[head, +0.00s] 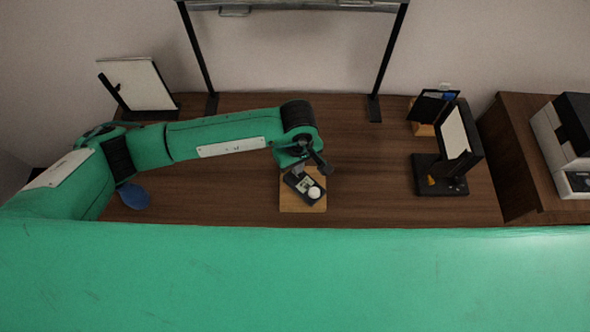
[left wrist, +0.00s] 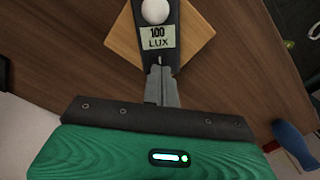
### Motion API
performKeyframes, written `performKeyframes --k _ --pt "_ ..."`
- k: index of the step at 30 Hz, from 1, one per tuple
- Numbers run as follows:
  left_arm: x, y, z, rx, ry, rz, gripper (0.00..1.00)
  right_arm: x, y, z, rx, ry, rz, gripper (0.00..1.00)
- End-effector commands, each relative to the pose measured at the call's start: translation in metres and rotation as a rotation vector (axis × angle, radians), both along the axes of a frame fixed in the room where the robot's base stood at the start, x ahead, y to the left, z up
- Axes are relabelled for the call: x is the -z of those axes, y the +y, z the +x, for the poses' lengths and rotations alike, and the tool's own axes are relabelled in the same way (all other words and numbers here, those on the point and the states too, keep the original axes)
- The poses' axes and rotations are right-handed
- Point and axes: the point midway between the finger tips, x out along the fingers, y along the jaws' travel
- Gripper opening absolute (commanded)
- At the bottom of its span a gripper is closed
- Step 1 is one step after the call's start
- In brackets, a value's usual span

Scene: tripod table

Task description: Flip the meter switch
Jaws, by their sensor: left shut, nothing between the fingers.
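The meter (head: 312,196) is a small dark device with a white round dome and a pale label. It lies on a light wooden block (head: 288,204) on the brown table. In the left wrist view the meter (left wrist: 172,12) shows a label reading "100 LUX" and a small pale switch lever (left wrist: 158,61) below it. My left gripper (head: 299,174) is over the meter's end, pointing down. In the left wrist view its closed fingertips (left wrist: 160,72) are right by the lever. I cannot tell whether they touch it. The gripper holds nothing. My right gripper is out of view.
A black stand with a pale panel (head: 455,135) is on the right of the table, with a small wooden holder (head: 424,129) behind it. A framed board (head: 138,84) stands back left. A blue object (head: 134,196) lies front left. The table between is clear.

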Motion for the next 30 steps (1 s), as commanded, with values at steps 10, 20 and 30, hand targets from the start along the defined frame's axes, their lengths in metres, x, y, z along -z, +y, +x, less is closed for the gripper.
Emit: performKeyframes --k 10,20,30 --pt "-0.030 0.000 0.000 0.001 -0.001 0.001 0.00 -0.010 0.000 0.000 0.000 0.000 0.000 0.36" --pt "-0.041 0.000 0.000 0.001 0.000 0.000 0.00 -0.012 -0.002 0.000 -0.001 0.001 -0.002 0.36" --pt "-0.041 0.000 0.000 0.001 0.001 0.001 0.00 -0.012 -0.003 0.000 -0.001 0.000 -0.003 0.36"
